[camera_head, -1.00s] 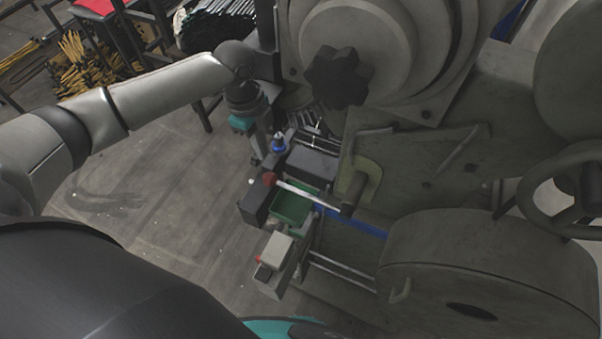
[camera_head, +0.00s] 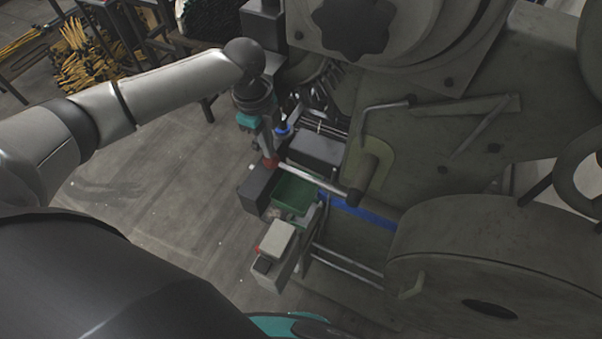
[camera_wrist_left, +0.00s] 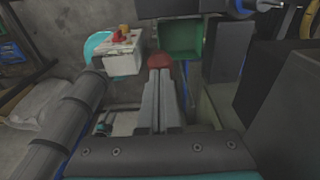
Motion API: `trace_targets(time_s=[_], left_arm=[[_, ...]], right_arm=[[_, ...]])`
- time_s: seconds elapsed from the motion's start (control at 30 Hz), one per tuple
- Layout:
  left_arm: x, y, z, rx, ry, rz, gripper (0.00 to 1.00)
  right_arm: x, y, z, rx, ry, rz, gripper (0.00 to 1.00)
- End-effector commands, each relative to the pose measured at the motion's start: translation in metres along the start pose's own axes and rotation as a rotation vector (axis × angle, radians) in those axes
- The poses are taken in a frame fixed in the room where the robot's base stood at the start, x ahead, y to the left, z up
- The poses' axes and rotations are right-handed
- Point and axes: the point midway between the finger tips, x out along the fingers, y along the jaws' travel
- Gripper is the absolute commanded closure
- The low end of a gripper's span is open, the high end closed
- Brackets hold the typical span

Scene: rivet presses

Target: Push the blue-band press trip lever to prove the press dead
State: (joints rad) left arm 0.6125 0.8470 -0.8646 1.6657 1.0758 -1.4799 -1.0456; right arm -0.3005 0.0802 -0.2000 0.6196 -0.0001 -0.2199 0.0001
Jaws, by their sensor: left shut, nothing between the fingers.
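The blue-band press (camera_head: 440,200) fills the right of the head view, with a blue band (camera_head: 362,213) along its lower bed. Its trip lever (camera_head: 315,182) is a silver rod from a dark pivot, ending in a red knob (camera_head: 270,162). My left gripper (camera_head: 267,151) points down at the knob, its tips at or very close to it. In the left wrist view the shut, empty fingers (camera_wrist_left: 164,80) lie in front of the red knob (camera_wrist_left: 163,62) and partly hide it. I cannot tell whether they touch. My right gripper is not in view.
A green bin (camera_head: 293,194) sits under the lever, beside a dark box (camera_head: 257,186). A pale control box (camera_head: 277,238) with a red button stands nearer. A handwheel (camera_head: 580,190) is at the right. Open floor (camera_head: 170,220) lies to the left.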

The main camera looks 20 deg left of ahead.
Motion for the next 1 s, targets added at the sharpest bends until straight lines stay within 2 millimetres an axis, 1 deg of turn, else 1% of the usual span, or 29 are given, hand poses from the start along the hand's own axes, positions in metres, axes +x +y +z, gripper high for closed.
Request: trace_targets(time_s=[0.3, 0.63, 1.0], left_arm=[[0.0, 0.0, 0.0, -0.001, 0.0, -0.001, 1.0], [0.017, 0.0, 0.004, -0.001, 0.0, 0.0, 1.0], [0.019, 0.001, 0.005, 0.0, 0.0, 0.002, 1.0]], right_arm=[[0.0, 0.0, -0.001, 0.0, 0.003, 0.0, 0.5], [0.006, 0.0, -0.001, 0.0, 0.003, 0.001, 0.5], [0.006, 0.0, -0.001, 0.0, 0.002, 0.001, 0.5]])
